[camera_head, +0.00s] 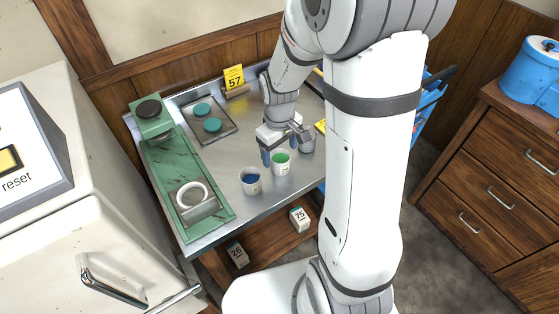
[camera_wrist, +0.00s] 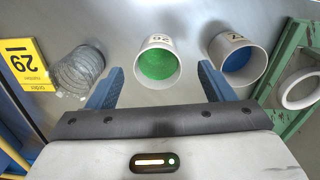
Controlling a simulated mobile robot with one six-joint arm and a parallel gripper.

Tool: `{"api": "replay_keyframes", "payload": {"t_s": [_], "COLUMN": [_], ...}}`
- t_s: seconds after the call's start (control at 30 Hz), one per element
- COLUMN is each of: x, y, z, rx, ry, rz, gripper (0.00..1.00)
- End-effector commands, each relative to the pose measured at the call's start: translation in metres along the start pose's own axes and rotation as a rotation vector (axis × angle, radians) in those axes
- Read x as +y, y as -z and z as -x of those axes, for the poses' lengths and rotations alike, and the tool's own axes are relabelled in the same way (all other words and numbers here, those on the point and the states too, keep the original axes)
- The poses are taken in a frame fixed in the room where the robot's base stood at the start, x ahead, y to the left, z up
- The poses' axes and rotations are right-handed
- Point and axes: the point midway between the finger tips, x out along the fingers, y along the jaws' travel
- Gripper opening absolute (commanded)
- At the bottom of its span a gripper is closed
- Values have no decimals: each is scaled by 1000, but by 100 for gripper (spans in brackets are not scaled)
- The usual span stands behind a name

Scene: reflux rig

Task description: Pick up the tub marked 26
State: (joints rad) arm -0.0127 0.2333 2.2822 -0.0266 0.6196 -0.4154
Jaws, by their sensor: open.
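A white tub with green contents (camera_head: 281,162) stands upright on the metal bench top. In the wrist view, this green-filled tub (camera_wrist: 158,64) bears a small upside-down marking that looks like 26. My gripper (camera_head: 284,148) is open and empty at this tub. In the wrist view, its blue fingers (camera_wrist: 160,75) are spread, one to either side of the green-filled tub, with visible gaps. I cannot tell how far the fingertips reach down beside it. A white tub with blue contents (camera_head: 251,181) stands to its left; in the wrist view it is on the right (camera_wrist: 238,58).
A clear ribbed beaker (camera_wrist: 79,72) stands close outside one finger. A green stand (camera_head: 187,181) with a white ring is on the bench's left side. A tray with teal discs (camera_head: 210,137) lies behind.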

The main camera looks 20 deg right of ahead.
Motion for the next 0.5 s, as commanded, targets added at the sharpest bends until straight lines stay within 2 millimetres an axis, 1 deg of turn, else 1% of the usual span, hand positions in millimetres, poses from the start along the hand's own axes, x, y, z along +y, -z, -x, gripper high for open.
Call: {"api": "replay_keyframes", "payload": {"t_s": [0.3,0.4,0.5], "x": [3,3,3], "y": [-2,-2,-2], "z": [-43,-49,-50], "rx": [-2,-1,1], "ry": [1,1,0], "rz": [-1,-1,-1], "gripper": [75,75,75]}}
